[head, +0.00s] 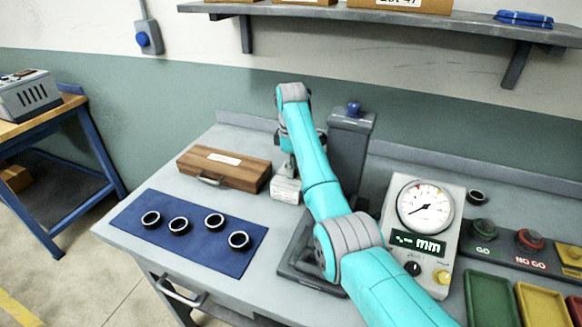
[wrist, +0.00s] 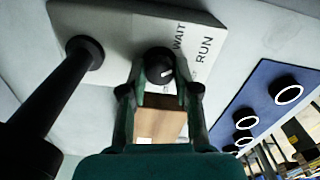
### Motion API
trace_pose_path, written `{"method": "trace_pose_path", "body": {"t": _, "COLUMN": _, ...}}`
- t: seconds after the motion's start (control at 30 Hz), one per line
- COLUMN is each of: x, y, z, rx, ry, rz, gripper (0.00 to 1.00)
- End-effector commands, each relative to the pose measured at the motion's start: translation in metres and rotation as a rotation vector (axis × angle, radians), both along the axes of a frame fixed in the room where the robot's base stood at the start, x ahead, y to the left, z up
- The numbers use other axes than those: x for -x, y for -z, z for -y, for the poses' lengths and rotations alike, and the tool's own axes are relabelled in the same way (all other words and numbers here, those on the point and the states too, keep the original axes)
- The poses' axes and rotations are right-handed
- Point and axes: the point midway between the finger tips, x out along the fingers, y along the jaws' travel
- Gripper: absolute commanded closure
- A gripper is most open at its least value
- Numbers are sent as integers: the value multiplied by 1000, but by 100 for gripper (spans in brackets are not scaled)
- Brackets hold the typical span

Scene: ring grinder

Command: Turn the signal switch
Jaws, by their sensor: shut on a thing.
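The signal switch is a round black knob (wrist: 160,66) with a white mark, on a pale panel (wrist: 120,18) printed WAIT and RUN. In the wrist view my gripper (wrist: 158,88) has its two dark fingers on either side of the knob, shut on it. The white mark shows on the knob's right part; which word it points to I cannot tell. In the head view the small pale switch box (head: 286,191) stands on the bench right of the wooden case, with my gripper (head: 289,172) just above it. The knob is hidden there.
A black post (wrist: 75,70) rises left of the knob. The wooden case (head: 225,168) and a blue mat (head: 190,255) with several black rings lie left of the arm. A grey column stand (head: 350,140), dial gauge (head: 425,205) and GO/NO GO buttons (head: 483,228) stand right.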

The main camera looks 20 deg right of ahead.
Motion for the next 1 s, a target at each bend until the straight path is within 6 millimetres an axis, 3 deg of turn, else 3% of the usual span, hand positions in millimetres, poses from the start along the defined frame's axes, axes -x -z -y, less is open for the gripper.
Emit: {"method": "trace_pose_path", "body": {"t": 1.0, "x": -1, "y": 0, "z": 2, "rx": 1, "ry": 966, "rz": 1, "gripper": 100}}
